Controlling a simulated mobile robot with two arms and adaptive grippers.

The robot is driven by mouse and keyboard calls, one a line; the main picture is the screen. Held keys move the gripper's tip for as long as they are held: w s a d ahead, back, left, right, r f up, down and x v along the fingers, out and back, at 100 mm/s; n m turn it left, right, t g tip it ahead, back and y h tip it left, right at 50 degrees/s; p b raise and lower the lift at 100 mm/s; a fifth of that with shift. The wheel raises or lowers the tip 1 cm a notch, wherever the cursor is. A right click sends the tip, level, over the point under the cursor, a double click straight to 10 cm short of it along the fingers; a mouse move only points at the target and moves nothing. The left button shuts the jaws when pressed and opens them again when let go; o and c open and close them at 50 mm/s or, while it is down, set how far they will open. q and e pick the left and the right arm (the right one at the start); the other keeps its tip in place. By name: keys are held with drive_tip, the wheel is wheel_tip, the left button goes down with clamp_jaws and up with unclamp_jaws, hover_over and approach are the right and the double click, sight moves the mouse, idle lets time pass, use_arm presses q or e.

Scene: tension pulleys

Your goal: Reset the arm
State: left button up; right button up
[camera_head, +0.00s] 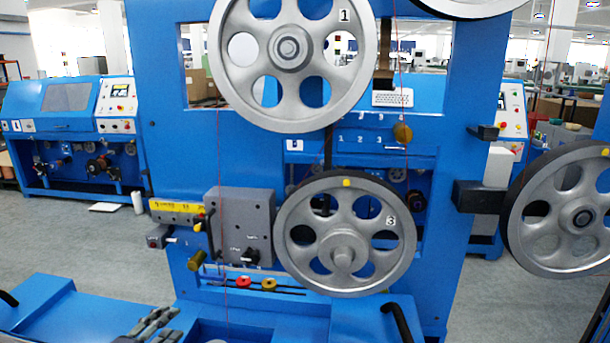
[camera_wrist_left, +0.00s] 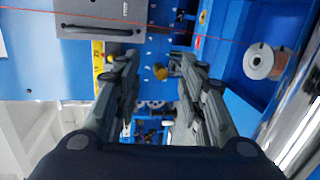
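My left gripper (camera_head: 155,325) shows only in part at the bottom edge of the head view, low in front of the blue machine. In the left wrist view its two fingers (camera_wrist_left: 153,62) stand apart with nothing held between them. A yellow-brown knob (camera_wrist_left: 161,72) shows beyond the gap between the fingertips. The rest of my left arm is hidden, and my right gripper is out of view.
The blue machine frame (camera_head: 165,120) carries large grey pulleys: pulley 1 (camera_head: 235,60), pulley 3 (camera_head: 300,235) and one at right (camera_head: 535,215). A grey control box (camera_head: 240,215) is left of pulley 3. A thin red wire (camera_head: 219,160) hangs vertically. A spool (camera_wrist_left: 259,62) shows in the wrist view.

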use_arm(q)
drive_tip(key=s+d+f+m+g, duration=0.3)
drive_tip(key=s+f+m, duration=0.15)
drive_tip(key=s, duration=0.25)
drive_tip(key=s+d+f+m+g+y, duration=0.1)
drive_tip(key=s+d+f+m+g, duration=0.25)
drive_tip(key=s+f, duration=0.3)
drive_tip(key=s+d+f+m+g, duration=0.25)
drive_tip(key=s+f+m, duration=0.2)
drive_tip(key=s, duration=0.35)
drive_tip(key=s+m+g+y, duration=0.2)
drive_tip(key=s+m, duration=0.3)
drive_tip(key=s, duration=0.5)
wheel_tip(320, 180, down, 27)
drive_tip(key=s+g, duration=0.2)
drive_tip(key=s+a+f+m+g, duration=0.1)
drive_tip(key=s+a+f, duration=0.2)
drive_tip(key=s+f, duration=1.3)
drive_tip(key=shift+s+f+y, duration=0.2)
drive_tip(key=shift+s+y, duration=0.1)
drive_tip(key=shift+s, duration=0.35)
